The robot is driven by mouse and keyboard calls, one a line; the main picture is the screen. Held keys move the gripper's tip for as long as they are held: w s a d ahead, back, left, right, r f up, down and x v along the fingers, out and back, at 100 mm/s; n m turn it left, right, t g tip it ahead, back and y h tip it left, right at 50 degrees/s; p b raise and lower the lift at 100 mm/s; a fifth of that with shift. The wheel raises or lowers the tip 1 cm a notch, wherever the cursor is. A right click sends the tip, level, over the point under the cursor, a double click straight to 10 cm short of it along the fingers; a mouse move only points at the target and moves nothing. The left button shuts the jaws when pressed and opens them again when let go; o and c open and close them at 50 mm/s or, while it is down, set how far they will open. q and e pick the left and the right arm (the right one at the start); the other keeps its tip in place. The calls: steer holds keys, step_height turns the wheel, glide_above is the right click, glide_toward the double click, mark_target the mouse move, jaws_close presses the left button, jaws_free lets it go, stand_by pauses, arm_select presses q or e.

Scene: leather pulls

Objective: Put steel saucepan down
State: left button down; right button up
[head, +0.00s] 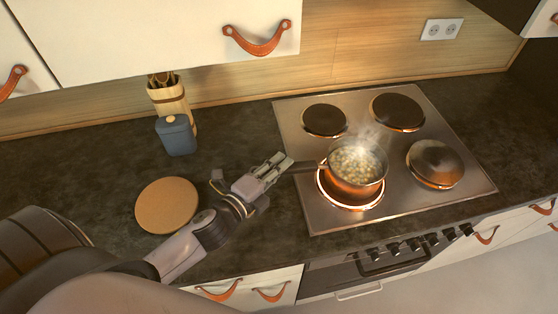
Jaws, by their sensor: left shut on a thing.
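The steel saucepan (357,168) is over the front-left burner (350,200) of the hob, with steaming pale and greenish food in it. The burner glows orange, and much of it shows in front of the pan, so the pan sits off-centre toward the back. I cannot tell whether the pan's base touches the burner. Its dark handle points left. My left gripper (284,168) is shut on the handle's end. My right gripper is not in view.
A round wooden board (167,205) lies on the dark counter at left. A blue-grey canister (176,135) and a utensil holder (170,100) stand behind it. Two back burners (325,120) are bare. A lid-like metal dome (435,161) covers the front-right burner.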

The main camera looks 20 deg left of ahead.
arm_select(q)
steer(key=shift+r, duration=0.15)
steer(key=c, duration=1.9)
jaws_free()
steer(key=shift+f, duration=0.2)
steer(key=o, duration=0.4)
steer(key=shift+s, duration=0.1)
steer(key=shift+c, duration=0.2)
steer(key=shift+r, duration=0.15)
steer(key=shift+s+a, duration=0.1)
steer(key=shift+s, duration=0.3)
steer(key=b+v, duration=0.4)
steer(key=v, duration=0.7)
